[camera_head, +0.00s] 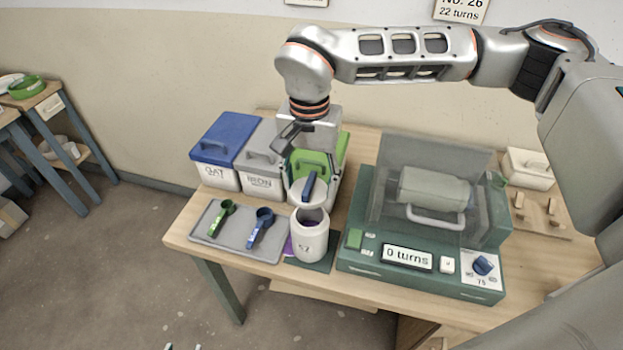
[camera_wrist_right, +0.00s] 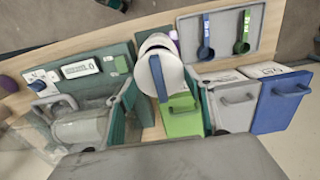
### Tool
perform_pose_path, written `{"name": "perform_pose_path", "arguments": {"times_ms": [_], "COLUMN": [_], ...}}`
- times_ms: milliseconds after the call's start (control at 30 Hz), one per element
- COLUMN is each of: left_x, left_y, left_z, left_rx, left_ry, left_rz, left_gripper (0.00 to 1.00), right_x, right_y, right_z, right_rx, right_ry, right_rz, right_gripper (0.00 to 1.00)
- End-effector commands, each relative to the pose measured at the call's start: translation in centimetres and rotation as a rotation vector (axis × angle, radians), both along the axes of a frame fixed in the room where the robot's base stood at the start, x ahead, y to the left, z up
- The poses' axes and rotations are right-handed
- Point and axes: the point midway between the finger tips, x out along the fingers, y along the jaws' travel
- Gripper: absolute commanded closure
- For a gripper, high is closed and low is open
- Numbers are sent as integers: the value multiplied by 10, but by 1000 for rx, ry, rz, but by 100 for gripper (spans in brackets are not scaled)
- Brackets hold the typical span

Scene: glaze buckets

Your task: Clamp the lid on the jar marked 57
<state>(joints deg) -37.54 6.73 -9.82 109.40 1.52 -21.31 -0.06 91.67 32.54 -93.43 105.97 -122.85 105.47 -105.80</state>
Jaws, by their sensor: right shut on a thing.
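The white jar (camera_head: 308,240) stands upright and open on a dark green pad (camera_head: 322,264) at the table's front. Its mark is small and seems to read 57; its mouth shows purple inside. My right gripper (camera_head: 309,165) is above and behind the jar, shut on the white lid (camera_head: 295,190), which has a blue lever (camera_head: 309,186). The lid is tilted over the jar, apart from its mouth. In the right wrist view the lid (camera_wrist_right: 172,62) and lever (camera_wrist_right: 158,78) show between the fingers. Two small pale tips at the head view's bottom edge may be my left gripper (camera_head: 183,347).
A grey tray (camera_head: 208,236) with green and blue scoops lies left of the jar. Bins with blue (camera_head: 224,138), grey (camera_head: 262,143) and green (camera_head: 316,164) lids stand behind. A green machine (camera_head: 364,262) reading "0 turns" stands close on the right, its clear cover over a drum.

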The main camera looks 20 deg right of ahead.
Motion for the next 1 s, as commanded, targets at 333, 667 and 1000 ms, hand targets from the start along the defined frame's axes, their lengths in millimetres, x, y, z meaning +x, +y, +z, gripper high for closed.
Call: {"name": "perform_pose_path", "arguments": {"times_ms": [333, 667, 1000], "left_x": [-1, 15, 15], "left_y": [-3, -21, -23], "left_z": [-6, 1, -2], "left_rx": [-1, -30, -31], "left_ry": [-7, -60, -62], "left_rz": [-17, -35, -40], "left_gripper": [60, 60, 60], "right_x": [0, 0, 0], "right_y": [0, 0, 0], "right_z": [-19, -48, -57], "right_rx": [0, 0, 1], "right_ry": [0, 0, -1], "right_rz": [1, 1, 2], "right_gripper": [69, 69, 69]}}
